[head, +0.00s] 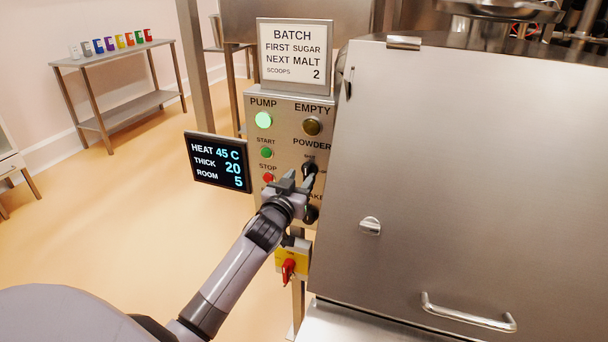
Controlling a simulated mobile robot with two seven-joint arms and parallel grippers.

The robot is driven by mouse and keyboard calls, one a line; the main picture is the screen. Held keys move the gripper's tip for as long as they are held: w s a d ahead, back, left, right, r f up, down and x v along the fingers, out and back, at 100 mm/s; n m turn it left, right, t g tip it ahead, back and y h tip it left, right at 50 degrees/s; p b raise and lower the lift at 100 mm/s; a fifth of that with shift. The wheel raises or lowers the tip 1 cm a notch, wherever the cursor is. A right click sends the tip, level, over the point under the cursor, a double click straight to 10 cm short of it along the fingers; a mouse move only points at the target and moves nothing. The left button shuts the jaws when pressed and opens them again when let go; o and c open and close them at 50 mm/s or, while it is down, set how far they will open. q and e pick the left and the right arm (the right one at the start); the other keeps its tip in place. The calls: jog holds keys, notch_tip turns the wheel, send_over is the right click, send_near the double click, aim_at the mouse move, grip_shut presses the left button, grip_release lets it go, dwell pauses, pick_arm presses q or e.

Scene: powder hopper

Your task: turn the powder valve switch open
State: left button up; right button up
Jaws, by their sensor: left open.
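The powder valve switch (310,169) is a black knob under the POWDER label on the steel control panel (287,122). My left gripper (299,180) is open at the panel, its fingers pointing up and right at the switch. The fingers cover the lower part of the switch, and I cannot tell whether they touch it. The switch's exact setting is too small and partly hidden to read. A second black knob (311,214) sits below, its label partly hidden by the gripper. My right gripper is not in view.
The pump lamp (263,120) glows green; the EMPTY lamp (312,126) is dark. A red stop button (268,178) is close left of my gripper. A display (218,162) juts out left. A red-yellow switch (290,264) hangs below. The steel hopper (455,190) fills the right side.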

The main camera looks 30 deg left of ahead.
aim_at(308, 172)
pick_arm(q)
jog(key=shift+x, duration=1.5)
grip_shut()
